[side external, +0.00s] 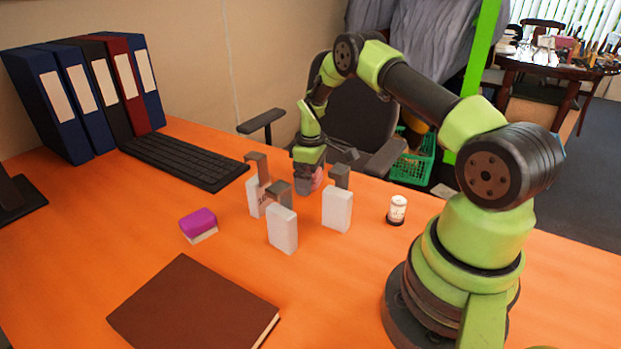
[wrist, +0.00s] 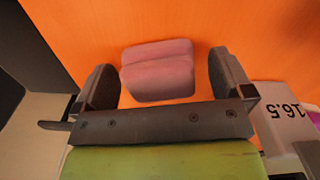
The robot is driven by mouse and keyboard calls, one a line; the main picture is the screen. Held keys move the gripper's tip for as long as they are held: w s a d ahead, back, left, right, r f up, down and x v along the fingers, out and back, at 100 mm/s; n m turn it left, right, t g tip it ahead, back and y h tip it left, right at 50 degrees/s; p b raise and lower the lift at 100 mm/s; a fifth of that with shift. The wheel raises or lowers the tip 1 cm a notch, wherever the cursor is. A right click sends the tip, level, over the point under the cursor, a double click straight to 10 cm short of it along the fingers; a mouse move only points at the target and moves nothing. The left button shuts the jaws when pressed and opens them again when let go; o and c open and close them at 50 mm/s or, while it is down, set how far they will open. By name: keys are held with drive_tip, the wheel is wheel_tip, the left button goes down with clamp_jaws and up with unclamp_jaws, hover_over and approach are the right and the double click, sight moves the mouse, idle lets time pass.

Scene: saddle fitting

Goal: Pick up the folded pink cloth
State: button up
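The folded pink cloth (wrist: 158,72) shows in the wrist view on the orange table, a soft two-layered bundle. My gripper (wrist: 162,64) is open, with one dark finger to each side of the cloth. A gap shows on the right; on the left the finger looks close to the cloth, and I cannot tell whether they touch. In the side external view my gripper (side external: 306,184) points down behind the white blocks, and a small part of the cloth (side external: 317,179) shows beside it, the rest hidden.
Three upright white blocks with grey-brown pieces stand close by: one left (side external: 254,196), one in front (side external: 283,229), one right (side external: 337,210). A white jar (side external: 397,209) stands further right. A purple-and-white block (side external: 198,224), brown book (side external: 195,305) and keyboard (side external: 183,160) lie to the left.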

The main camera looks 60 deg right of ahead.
drive_tip(key=c, duration=0.9)
drive_tip(key=shift+r, duration=0.1)
